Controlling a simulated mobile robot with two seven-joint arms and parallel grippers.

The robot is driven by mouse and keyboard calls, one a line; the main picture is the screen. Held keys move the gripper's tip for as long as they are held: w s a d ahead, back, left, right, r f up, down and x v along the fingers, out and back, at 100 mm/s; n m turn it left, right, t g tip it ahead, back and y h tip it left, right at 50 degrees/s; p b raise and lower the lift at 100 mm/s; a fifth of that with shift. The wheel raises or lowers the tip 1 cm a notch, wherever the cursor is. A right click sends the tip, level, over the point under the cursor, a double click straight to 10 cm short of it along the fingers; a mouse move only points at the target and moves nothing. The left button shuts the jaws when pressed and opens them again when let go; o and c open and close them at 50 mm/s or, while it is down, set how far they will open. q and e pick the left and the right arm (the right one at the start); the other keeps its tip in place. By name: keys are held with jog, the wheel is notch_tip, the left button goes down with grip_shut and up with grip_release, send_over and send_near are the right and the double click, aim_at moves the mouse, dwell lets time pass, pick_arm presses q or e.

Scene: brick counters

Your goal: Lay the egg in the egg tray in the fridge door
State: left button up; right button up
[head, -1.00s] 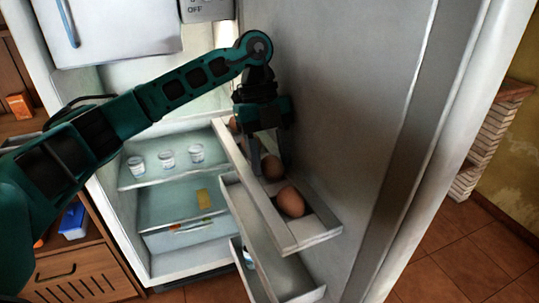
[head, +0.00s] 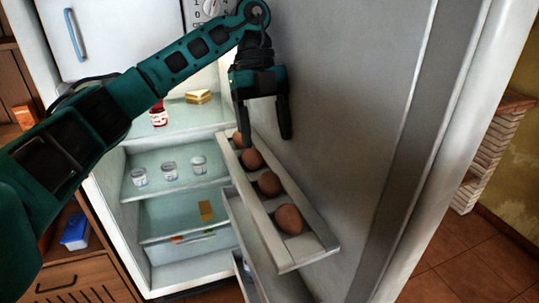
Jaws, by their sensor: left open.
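The egg tray (head: 312,254) is the upper shelf on the inside of the open fridge door. Several brown eggs lie in it in a row: the nearest egg (head: 289,219), a second egg (head: 269,183), a third egg (head: 251,158), and a farther one (head: 238,139) partly hidden behind a finger. My left gripper (head: 265,140) is open and empty, pointing down above the far part of the tray. Its fingertips are over the row, apart from the nearest eggs. My right gripper is not in view.
A lower door shelf (head: 262,262) hangs under the tray. Inside the fridge, small cups (head: 169,171) stand on a glass shelf, with a red jar (head: 158,114) and a cake slice (head: 199,97) above. The door panel (head: 350,110) rises close on the right.

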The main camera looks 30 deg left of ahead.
pick_arm(q)
jog(key=shift+p+v, duration=0.45)
jog(key=shift+v, duration=1.45)
